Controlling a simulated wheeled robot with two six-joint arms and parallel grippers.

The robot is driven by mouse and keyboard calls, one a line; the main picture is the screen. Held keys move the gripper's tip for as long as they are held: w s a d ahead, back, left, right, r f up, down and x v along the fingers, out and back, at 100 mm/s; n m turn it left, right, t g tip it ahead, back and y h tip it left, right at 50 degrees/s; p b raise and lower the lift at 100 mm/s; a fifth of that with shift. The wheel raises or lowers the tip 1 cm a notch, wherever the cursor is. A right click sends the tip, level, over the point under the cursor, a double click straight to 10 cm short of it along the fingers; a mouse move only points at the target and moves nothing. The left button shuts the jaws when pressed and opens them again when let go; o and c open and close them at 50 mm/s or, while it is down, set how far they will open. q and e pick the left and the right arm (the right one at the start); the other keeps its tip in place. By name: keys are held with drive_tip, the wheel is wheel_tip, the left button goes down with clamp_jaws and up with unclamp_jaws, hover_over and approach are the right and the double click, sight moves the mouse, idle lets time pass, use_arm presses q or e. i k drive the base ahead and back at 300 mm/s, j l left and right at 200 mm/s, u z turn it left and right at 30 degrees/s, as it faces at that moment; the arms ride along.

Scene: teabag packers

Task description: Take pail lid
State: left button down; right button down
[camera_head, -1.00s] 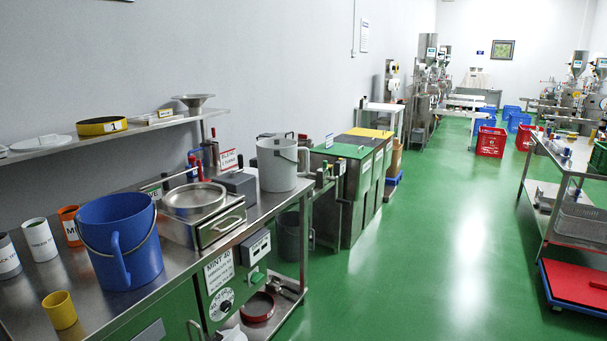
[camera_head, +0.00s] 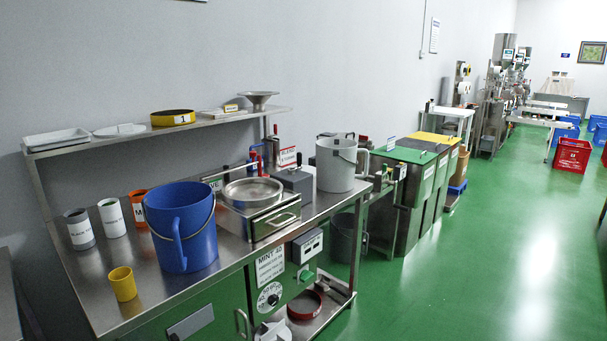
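A blue pail (camera_head: 180,232) with a wire handle and a blue grip stands upright on the steel bench (camera_head: 140,260). A light grey pail (camera_head: 338,170) stands farther back at the bench's right end. A flat white round piece (camera_head: 119,130) lies on the wall shelf (camera_head: 50,151); it looks like a lid, but I cannot tell for sure. Neither of my grippers is in view.
A white tray (camera_head: 56,142), a yellow ring marked 1 (camera_head: 173,118) and a metal funnel (camera_head: 259,99) are on the shelf. Several small cups, including a yellow one (camera_head: 123,285), stand on the bench.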

sight(310, 169)
drive_tip(key=i+l+u, duration=0.1)
drive_tip(key=i+l, duration=0.35)
drive_tip(key=i, duration=0.2)
drive_tip(key=i+l+u, duration=0.1)
drive_tip(key=i+l, duration=0.4)
drive_tip(key=i, duration=0.15)
